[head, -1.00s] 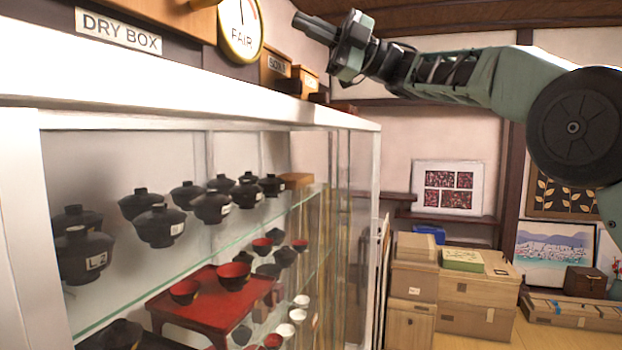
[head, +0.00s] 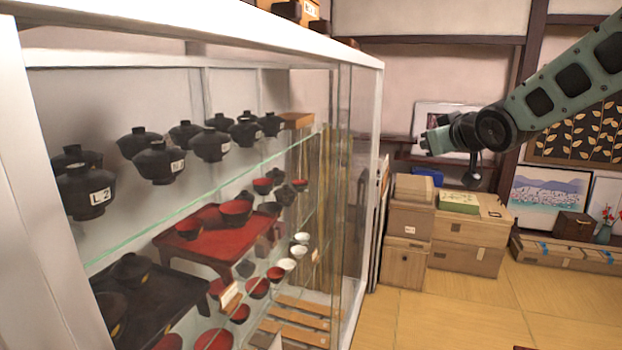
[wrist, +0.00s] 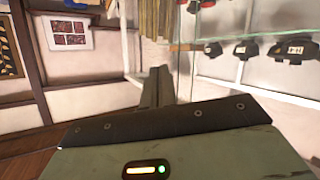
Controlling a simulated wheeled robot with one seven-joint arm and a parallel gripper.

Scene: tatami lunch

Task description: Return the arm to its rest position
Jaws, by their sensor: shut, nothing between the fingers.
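My gripper (head: 428,142) is at the right of the head view, in open air to the right of the glass cabinet and in front of the framed picture. Its fingers are small there. In the wrist view my gripper's fingers (wrist: 157,88) show as one dark, closed bar with nothing held. The white-framed glass cabinet (head: 375,130) fills the left of the head view. Its shelves hold several black lidded bowls (head: 160,160), a red tray table (head: 205,250) and small red and white bowls.
Stacked boxes (head: 465,255) stand on the tatami floor (head: 570,292) below my gripper. Behind hangs or leans a framed picture (head: 455,112). A landscape painting (head: 550,195) leans at the right. The floor in front at right is clear.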

